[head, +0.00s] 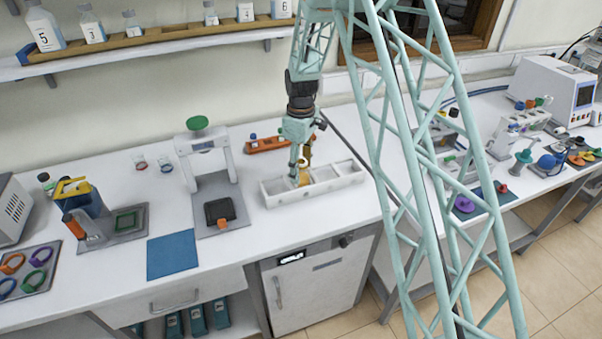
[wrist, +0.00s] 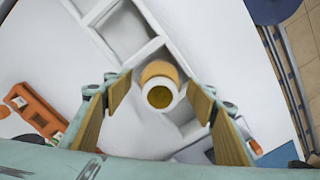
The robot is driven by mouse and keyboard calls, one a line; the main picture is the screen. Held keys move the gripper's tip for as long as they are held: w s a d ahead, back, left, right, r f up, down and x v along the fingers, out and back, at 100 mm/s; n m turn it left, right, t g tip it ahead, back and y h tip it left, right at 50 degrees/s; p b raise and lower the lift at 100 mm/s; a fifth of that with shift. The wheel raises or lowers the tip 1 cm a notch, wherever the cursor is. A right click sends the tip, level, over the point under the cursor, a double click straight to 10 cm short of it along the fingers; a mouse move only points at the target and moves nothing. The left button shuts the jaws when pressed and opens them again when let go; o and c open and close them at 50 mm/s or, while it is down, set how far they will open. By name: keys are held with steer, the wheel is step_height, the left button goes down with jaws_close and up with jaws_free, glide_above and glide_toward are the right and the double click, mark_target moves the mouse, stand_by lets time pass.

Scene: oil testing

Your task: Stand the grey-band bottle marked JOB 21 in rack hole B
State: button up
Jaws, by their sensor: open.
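My gripper (head: 301,172) is low over a white divided tray (head: 275,198) in the head view. In the wrist view its two tan fingers stand apart, with a small bottle (wrist: 158,71) between them. The bottle has an amber body and a pale round rim around a dark yellow top. I see a gap to the finger on each side. No JOB mark or grey band is readable. An orange-red rack (head: 262,146) lies behind the tray and also shows in the wrist view (wrist: 37,110). Its hole letters are not readable.
A scale-like stand (head: 214,190) with a green top is left of the tray. A blue mat (head: 172,254) lies at the front edge. Upper shelf (head: 160,43) holds numbered bottles. White bench is clear in front of the tray.

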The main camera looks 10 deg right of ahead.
step_height(320, 180, up, 10)
steer(key=shift+f, duration=0.15)
steer(key=shift+r, duration=0.25)
steer(key=shift+r, duration=0.1)
stand_by(0.9)
